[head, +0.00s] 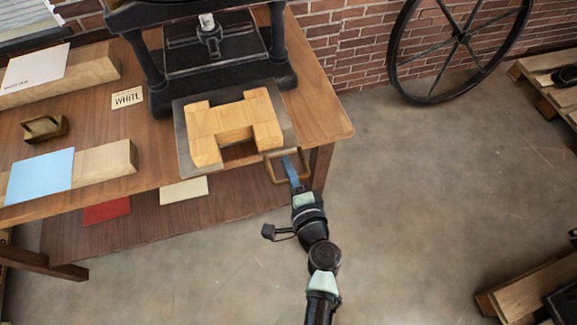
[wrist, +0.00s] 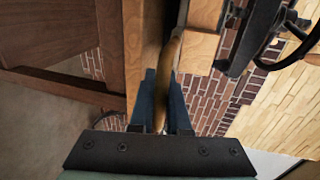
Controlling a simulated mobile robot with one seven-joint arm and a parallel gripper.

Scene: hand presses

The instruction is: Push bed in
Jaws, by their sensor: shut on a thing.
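The bed (head: 183,140) is a flat dark grey plate that sticks out from the front of the black press (head: 158,60). Light wooden blocks (head: 222,121) lie on it in an H-like shape. A brass loop handle (head: 271,172) is at the bed's front right edge, and it also shows in the wrist view (wrist: 172,60). My gripper (head: 290,165) comes from the front of the table. In the wrist view its blue fingers (wrist: 161,95) are shut on the handle.
The wooden table (head: 325,122) carries a WHITE card (head: 127,97), a small brass-coloured box (head: 44,128) and wooden blocks with paper on the left. A lower shelf (head: 140,222) holds red and cream sheets. A spoked wheel (head: 456,38) leans against the brick wall.

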